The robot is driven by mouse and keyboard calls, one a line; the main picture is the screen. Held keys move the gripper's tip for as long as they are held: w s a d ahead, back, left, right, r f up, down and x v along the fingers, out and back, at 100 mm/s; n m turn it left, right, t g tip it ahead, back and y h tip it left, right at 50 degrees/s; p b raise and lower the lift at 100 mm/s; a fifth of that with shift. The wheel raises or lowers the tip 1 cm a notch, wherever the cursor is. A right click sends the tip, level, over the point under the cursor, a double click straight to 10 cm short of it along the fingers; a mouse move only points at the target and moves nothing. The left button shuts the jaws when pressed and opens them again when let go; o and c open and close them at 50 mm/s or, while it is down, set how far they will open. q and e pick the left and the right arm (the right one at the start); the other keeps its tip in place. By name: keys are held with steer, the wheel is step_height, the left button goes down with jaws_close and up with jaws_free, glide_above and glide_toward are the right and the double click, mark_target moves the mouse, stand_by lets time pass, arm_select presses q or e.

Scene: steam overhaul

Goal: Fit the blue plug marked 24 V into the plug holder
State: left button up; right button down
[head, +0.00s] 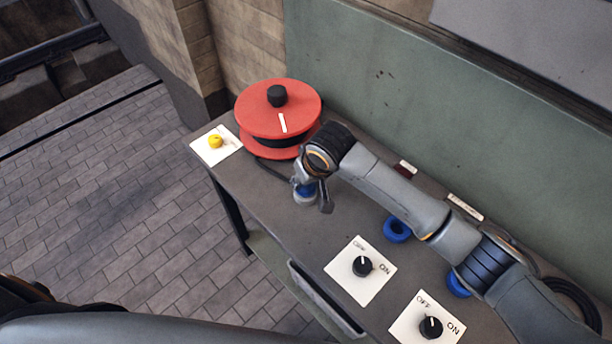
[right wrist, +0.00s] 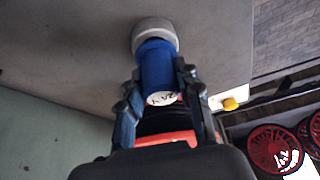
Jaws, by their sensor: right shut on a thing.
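The blue plug (head: 306,189) is upright near the front edge of the bench, beside the red reel. In the right wrist view the blue plug (right wrist: 157,66) has a white end face with a marking like "24 V". A pale grey round part (right wrist: 154,31) is at its other end, against the bench top; I cannot tell whether it belongs to the plug or the bench. My right gripper (right wrist: 158,82) is shut on the plug's blue body. Two blue rings, one nearer the reel (head: 397,230) and one partly behind my arm (head: 458,285), sit on the bench; I cannot tell which thing is the plug holder.
The red reel (head: 279,121) stands close behind the gripper. A yellow button (head: 215,142) is at the bench's left end. Two white switch plates with black knobs (head: 362,266) (head: 430,327) lie along the front. A green wall (head: 400,90) bounds the back.

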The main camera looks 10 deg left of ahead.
steer(key=shift+f, duration=0.45)
steer(key=c, duration=0.8)
jaws_free()
steer(key=shift+c, duration=0.2)
steer(key=v, duration=1.2)
